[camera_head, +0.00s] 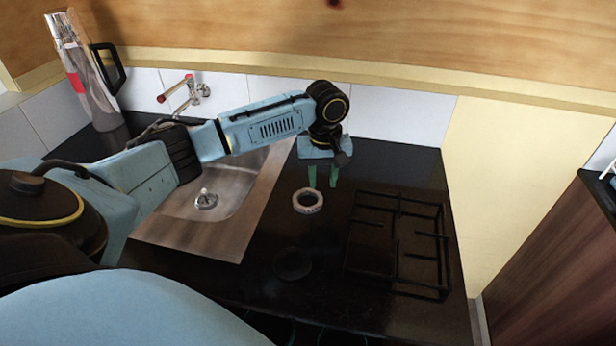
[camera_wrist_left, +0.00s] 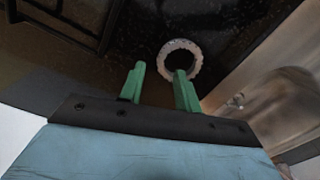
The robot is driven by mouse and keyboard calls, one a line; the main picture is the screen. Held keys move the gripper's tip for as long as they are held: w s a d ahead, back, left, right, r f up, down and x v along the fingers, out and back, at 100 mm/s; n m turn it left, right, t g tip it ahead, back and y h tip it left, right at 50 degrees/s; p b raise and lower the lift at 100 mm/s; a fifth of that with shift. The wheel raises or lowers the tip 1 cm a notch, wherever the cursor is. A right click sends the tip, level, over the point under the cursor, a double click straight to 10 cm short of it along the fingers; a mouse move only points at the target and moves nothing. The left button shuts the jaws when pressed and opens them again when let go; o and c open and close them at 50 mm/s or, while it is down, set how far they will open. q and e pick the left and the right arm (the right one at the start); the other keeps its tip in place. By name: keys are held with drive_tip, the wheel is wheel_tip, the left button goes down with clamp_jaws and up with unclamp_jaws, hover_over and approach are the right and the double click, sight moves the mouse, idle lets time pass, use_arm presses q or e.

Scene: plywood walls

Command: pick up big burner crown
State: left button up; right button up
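The big burner crown is a pale grey ring (camera_head: 307,201) lying on the black countertop, between the sink and the pan grate. It also shows in the left wrist view (camera_wrist_left: 181,47), just beyond the fingertips, partly covered by one finger. My left gripper (camera_head: 322,184) hangs just behind the ring in the head view, fingers pointing down. Its two green fingers (camera_wrist_left: 158,72) are apart with nothing between them. Whether a finger touches the ring I cannot tell. My right gripper is not in view.
A black pan grate (camera_head: 398,240) sits right of the ring. A steel sink (camera_head: 190,238) with a red-handled tap (camera_head: 185,91) is to the left. A dark round burner spot (camera_head: 293,263) is nearer me. A jug-like container (camera_head: 92,85) stands at the back left.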

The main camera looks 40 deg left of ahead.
sight(320, 198)
use_arm(q)
drive_tip(key=f, duration=0.6)
drive_tip(key=shift+a+b, duration=0.3)
drive_tip(key=shift+b, duration=0.05)
drive_tip(key=shift+r, duration=0.1)
clamp_jaws()
